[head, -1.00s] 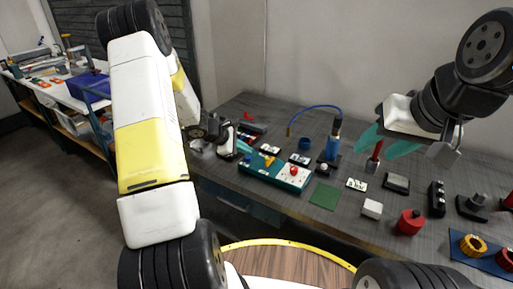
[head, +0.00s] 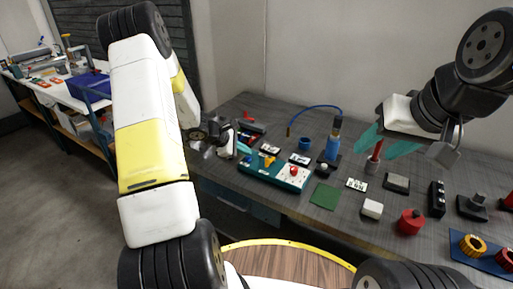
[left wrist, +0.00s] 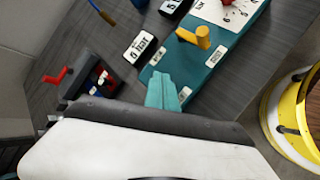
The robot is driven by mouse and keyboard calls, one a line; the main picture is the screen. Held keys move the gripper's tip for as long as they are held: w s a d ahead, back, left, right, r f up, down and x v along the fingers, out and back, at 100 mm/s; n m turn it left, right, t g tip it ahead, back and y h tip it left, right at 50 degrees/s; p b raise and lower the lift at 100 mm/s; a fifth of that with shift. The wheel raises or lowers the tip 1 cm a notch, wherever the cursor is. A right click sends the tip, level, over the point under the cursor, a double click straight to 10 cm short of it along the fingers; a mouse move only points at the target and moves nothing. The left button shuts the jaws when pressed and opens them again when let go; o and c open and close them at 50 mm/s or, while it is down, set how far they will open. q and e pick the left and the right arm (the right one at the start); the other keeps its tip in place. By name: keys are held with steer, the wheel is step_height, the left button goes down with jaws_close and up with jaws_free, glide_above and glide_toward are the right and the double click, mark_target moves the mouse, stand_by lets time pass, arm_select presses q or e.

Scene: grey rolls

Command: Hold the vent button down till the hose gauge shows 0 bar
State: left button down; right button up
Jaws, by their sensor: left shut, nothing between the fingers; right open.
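A long teal box (head: 258,176) on the bench carries a yellow lever (head: 268,160) and a red knob (head: 294,170) on a white plate. In the left wrist view the box (left wrist: 222,68) and yellow lever (left wrist: 195,38) are close. My left gripper (head: 243,150) is shut and empty, its teal fingers (left wrist: 160,84) over the near end of the box; I cannot tell whether they touch. No vent button is clearly seen; the fingers may hide it. A small display (left wrist: 142,45) reads a digit and "bar"; the digit is unclear. My right gripper (head: 383,143) is open above the bench.
A green mat (head: 325,196), a white block (head: 372,208) and a red can (head: 410,222) lie to the right. A red-handled item (left wrist: 55,77) is left of the left fingers.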

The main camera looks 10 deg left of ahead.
mark_target(246, 158)
arm_select(q)
steer(key=shift+f, duration=0.55)
stand_by(2.6)
steer(key=shift+r, duration=0.15)
stand_by(0.4)
steer(key=shift+r, duration=0.8)
steer(key=shift+r, duration=0.1)
steer(key=shift+r, duration=2.45)
